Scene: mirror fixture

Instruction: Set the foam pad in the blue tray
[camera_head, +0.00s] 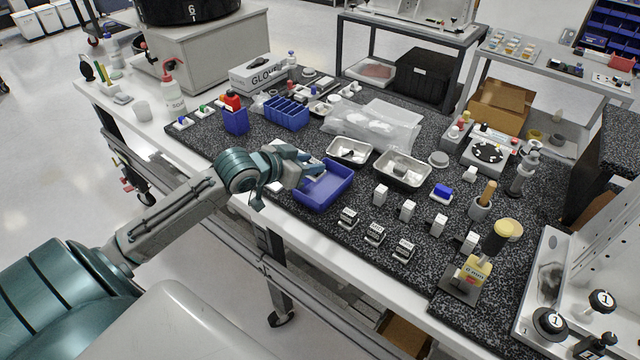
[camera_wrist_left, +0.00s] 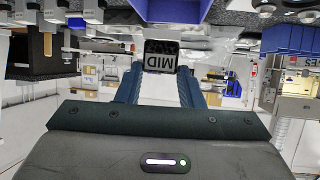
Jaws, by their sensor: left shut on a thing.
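The blue tray (camera_head: 325,187) lies at the front edge of the dark speckled mat; its blue side also shows at the top of the left wrist view (camera_wrist_left: 176,9). My left gripper (camera_head: 312,168) is over the tray's far left part. The label appears upside down there. I cannot tell whether this block is the foam pad; no other foam pad can be made out. My right gripper is not in view.
Metal trays (camera_head: 403,170) stand right of the blue tray. Several labelled blocks (camera_head: 375,233) and white blocks (camera_head: 380,193) stand to its front right. A blue divided bin (camera_head: 286,112) and a clear plastic bag (camera_head: 372,124) lie behind. The white table edge is in front.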

